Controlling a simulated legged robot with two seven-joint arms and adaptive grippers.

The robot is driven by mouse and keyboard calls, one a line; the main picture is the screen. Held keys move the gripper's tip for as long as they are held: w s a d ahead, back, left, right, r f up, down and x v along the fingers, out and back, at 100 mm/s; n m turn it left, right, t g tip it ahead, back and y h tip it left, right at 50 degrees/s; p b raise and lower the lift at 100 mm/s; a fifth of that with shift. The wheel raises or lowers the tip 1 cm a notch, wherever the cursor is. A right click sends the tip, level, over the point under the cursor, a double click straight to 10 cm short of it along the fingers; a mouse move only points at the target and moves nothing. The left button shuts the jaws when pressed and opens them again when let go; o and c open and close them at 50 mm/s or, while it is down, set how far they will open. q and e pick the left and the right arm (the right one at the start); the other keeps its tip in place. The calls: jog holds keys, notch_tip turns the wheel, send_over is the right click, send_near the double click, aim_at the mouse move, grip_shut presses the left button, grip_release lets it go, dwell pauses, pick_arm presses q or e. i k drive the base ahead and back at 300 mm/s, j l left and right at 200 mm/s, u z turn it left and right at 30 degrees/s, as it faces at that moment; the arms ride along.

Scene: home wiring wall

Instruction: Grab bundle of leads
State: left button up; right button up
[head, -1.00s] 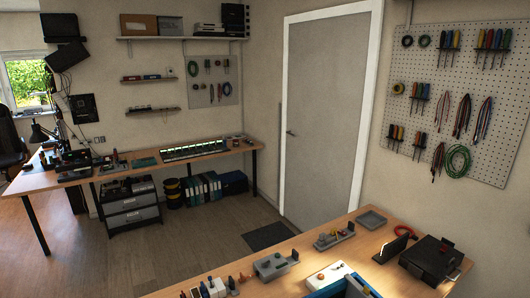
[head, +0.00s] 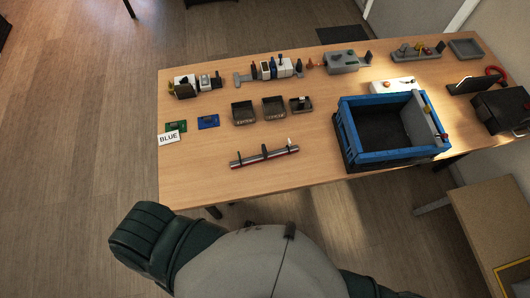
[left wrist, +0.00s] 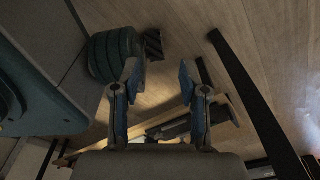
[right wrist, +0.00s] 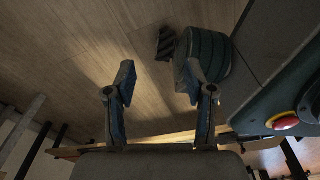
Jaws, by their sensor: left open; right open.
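A long thin bundle of leads (head: 264,157), grey and dark with a red edge and black bands around it, lies near the front edge of the wooden workbench (head: 215,175). It is left of the blue crate. My left gripper (left wrist: 159,75) is open and empty in the left wrist view, with floor beyond its fingers. My right gripper (right wrist: 156,78) is open and empty in the right wrist view, also over floor. Neither gripper shows in the head view, and the bundle cannot be made out in the wrist views.
A blue crate (head: 348,142) stands on the right of the bench. Small dark trays (head: 243,113) sit behind the bundle. Devices line the back. Bare wood surrounds the bundle.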

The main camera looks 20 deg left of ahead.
aim_at(265, 156)
jog(key=i+l, duration=0.1)
jog(key=l, duration=0.35)
jog(key=i+l+u, duration=0.25)
jog(key=l, duration=0.25)
jog(key=l+u, duration=0.25)
jog(key=l, duration=0.25)
jog(key=l+u, duration=0.3)
jog(key=l, duration=0.25)
jog(key=u, duration=0.35)
